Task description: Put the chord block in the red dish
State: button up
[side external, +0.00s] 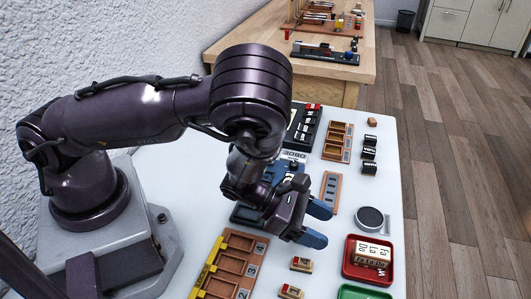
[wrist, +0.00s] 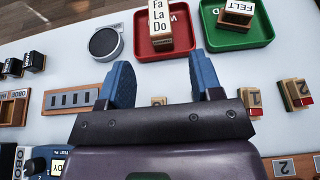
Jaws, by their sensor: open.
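The chord block (side external: 373,254), a wooden block with a white top lettered Fa La Do, sits inside the red dish (side external: 349,270). The wrist view also shows the chord block (wrist: 158,25) and the red dish (wrist: 183,40) beyond my fingertips. My gripper (side external: 318,225) is open, with its blue fingers apart and nothing held between them. It is above the table, to the upper left of the dish in the side view. In the wrist view my gripper (wrist: 163,75) points toward the dish, apart from the block.
A green dish (wrist: 245,40) with a FELT block (wrist: 237,12) stands beside the red one. A round grey disc (side external: 369,218) is on the other side. Small wooden blocks (side external: 301,264) and a compartmented wooden tray (side external: 238,245) lie nearby. Black blocks (side external: 369,154) stand farther back.

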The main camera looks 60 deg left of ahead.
jog(key=w+a+r+n+y, duration=0.2)
jog(key=a+r+n+y, duration=0.25)
jog(key=r+n, duration=0.65)
jog(key=w+a+r+n+y, duration=0.2)
jog(key=a+r+n+y, duration=0.35)
jog(key=n, duration=0.95)
jog(key=s+a+r+n+g, duration=0.2)
jog(key=s+r+n, duration=0.4)
jog(key=s+n, duration=0.3)
jog(key=s+a+r+n+g, duration=0.2)
jog(key=s+a+r+n, duration=0.2)
jog(key=s+n, duration=0.6)
notch_tip(320, 180, up, 3)
jog(key=shift+s+f, duration=0.2)
jog(key=shift+s, duration=0.1)
